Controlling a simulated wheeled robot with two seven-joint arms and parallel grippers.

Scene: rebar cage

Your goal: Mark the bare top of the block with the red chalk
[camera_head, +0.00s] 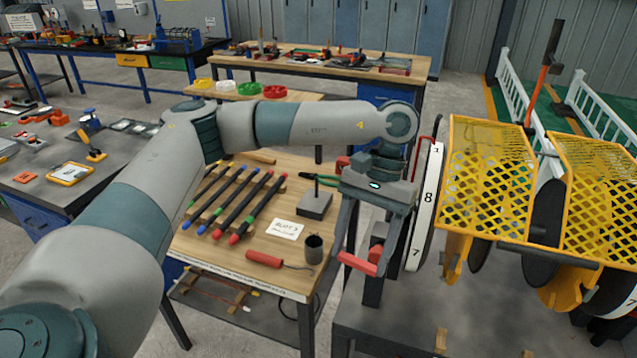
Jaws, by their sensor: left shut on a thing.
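My left gripper (364,262) reaches down from its wrist at the right of the table, its fingertips at a short red stick, which looks like the red chalk (357,264). The gripper is shut on it, and the stick's middle shows between the fingers. A small dark grey block (314,206) stands on the wooden table, left of the gripper. A thin dark post rises from it, and I cannot tell whether this is the block to mark. No red mark shows on it. My right gripper is not in view.
On the wooden table (215,254) lie several dark rods with coloured ends (235,203), a white card (285,229), a red-handled tool (265,259) and a dark cup (314,249). A numbered wheel (426,205) and yellow mesh guards (488,180) stand close right of the gripper.

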